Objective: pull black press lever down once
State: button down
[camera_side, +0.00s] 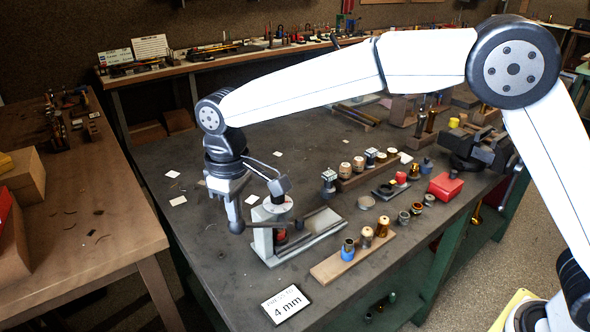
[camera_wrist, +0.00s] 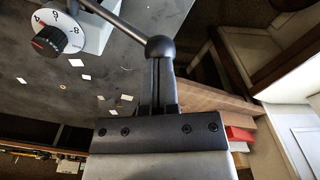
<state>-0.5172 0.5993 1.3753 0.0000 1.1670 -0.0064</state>
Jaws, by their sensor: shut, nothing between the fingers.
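The small press (camera_side: 268,243) has a pale grey body and stands on the dark bench. Its black lever (camera_wrist: 107,17) runs from the press head to a round black knob (camera_wrist: 160,47); the knob also shows in the side view (camera_side: 237,227), out to the left of the press. My gripper (camera_side: 234,207) is shut and empty, pointing down with its fingertips at the knob. In the wrist view the shut fingers (camera_wrist: 158,80) end right at the knob, which hides their tips. I cannot tell whether they touch it.
A dial (camera_wrist: 50,38) with a red mark sits on the press head. A "4 mm" card (camera_side: 285,304) lies in front. A wooden strip with small parts (camera_side: 338,268) and a red box (camera_side: 445,187) stand to the right. The bench left of the press is mostly clear.

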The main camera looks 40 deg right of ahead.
aim_at(230, 225)
jog(key=shift+f, duration=0.55)
dwell(0.8)
jog(key=shift+a+f, duration=0.35)
jog(key=shift+f, duration=0.55)
jog(key=shift+a+f, duration=0.3)
jog(key=shift+f, duration=0.6)
dwell(2.1)
jog(key=shift+f, duration=1.15)
dwell(1.6)
